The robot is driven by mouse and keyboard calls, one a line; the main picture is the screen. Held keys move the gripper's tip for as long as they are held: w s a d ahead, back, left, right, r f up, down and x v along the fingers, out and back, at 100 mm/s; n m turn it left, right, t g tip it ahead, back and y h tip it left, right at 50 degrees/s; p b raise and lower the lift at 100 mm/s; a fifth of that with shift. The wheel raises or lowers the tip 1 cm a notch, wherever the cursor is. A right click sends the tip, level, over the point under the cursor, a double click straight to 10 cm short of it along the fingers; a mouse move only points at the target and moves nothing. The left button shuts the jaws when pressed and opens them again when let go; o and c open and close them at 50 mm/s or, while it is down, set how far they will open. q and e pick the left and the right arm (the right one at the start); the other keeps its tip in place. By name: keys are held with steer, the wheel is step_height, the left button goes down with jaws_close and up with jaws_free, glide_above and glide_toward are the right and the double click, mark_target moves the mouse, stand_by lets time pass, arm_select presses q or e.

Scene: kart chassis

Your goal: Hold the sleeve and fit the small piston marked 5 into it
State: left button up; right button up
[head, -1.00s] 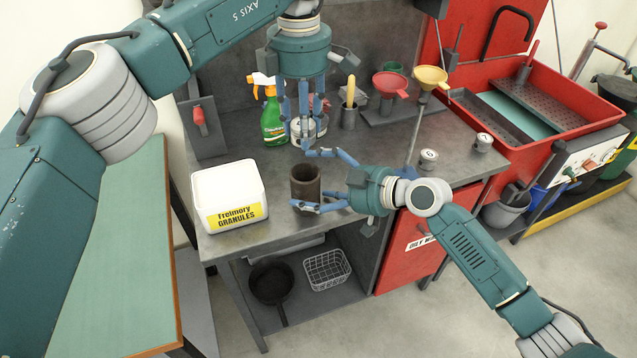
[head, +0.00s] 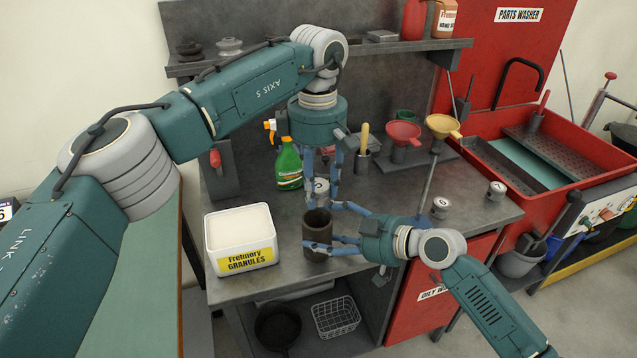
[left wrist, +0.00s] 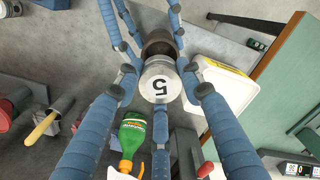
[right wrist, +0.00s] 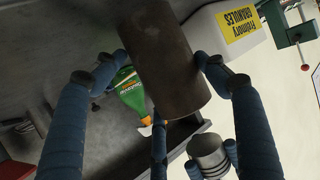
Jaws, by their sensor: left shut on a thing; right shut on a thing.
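The small piston marked 5 (left wrist: 160,84) is silver-grey and held between the fingers of my left gripper (head: 321,188); it also shows in the right wrist view (right wrist: 208,155). The sleeve (head: 316,234) is a dark brown, open-topped tube, held upright by my right gripper (head: 318,246) around its side. It fills the middle of the right wrist view (right wrist: 165,60) and shows partly behind the piston in the left wrist view (left wrist: 160,42). The piston is above the sleeve's mouth, apart from it. Exact alignment is hard to tell.
A white granules tub (head: 240,240) stands left of the sleeve on the grey bench (head: 270,287). A green spray bottle (head: 289,165) stands behind. Two grey pistons (head: 441,207) (head: 496,190) stand to the right. Red and yellow funnels (head: 403,133) (head: 442,127) are at the back.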

mark_target(317, 204)
arm_select(q)
steer(key=shift+f+m, duration=0.3)
steer(key=shift+m, duration=0.1)
arm_select(e)
steer(key=shift+f, duration=0.1)
arm_select(q)
steer(key=shift+f, duration=2)
steer(key=shift+f, duration=0.75)
steer(key=o, duration=1.3)
steer(key=shift+a, duration=0.1)
arm_select(e)
steer(key=shift+s, duration=0.1)
arm_select(q)
step_height(317, 204, up, 12)
steer(key=shift+f, duration=0.1)
arm_select(e)
steer(key=shift+f, duration=0.15)
